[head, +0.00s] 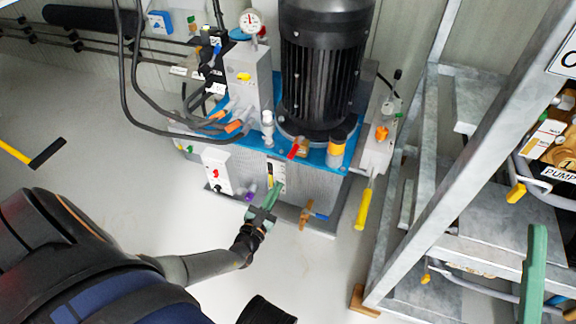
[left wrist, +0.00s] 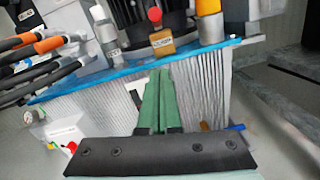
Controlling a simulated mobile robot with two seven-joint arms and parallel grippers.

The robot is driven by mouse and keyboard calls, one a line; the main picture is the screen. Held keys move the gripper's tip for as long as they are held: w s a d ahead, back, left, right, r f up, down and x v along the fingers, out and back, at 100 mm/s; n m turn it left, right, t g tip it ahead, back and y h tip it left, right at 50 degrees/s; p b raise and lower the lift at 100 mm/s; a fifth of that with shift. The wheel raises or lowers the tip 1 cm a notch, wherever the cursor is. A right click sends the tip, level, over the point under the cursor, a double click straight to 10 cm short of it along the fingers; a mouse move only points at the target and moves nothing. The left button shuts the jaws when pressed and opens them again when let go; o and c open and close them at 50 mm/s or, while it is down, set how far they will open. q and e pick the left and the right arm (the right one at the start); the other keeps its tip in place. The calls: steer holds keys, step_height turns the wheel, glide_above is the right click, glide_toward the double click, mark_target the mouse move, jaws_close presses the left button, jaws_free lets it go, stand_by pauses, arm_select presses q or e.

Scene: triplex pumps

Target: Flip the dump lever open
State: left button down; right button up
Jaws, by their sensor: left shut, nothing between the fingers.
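My left gripper (head: 270,194) is shut and empty, in front of the ribbed grey tank (head: 318,190) of the pump unit. Its green fingers (left wrist: 157,95) lie together in the left wrist view, partly covering a white-edged gauge. Several handles show, and I cannot tell by a label which is the dump lever. A long yellow lever (head: 363,208) hangs down at the unit's right side. A brass valve with a blue handle (head: 320,216) sits low on the front, right of the gripper. A red-topped brass fitting (head: 298,148) stands on the blue top. A green finger (head: 535,270), seemingly my right gripper's, shows at the right edge.
A black motor (head: 322,70) and an orange-bodied jar (head: 336,150) stand on the blue top. A white switch box (head: 217,170) is left of the gripper. Black hoses loop at left. A grey steel frame (head: 420,190) stands close on the right. The left floor is mostly clear.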

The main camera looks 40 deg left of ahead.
mark_target(296, 148)
arm_select(q)
steer(key=w+r+b, duration=0.1)
steer(key=w+r, duration=0.3)
steer(key=w, duration=0.3)
steer(key=shift+a+r, duration=0.15)
steer(key=shift+a, duration=0.15)
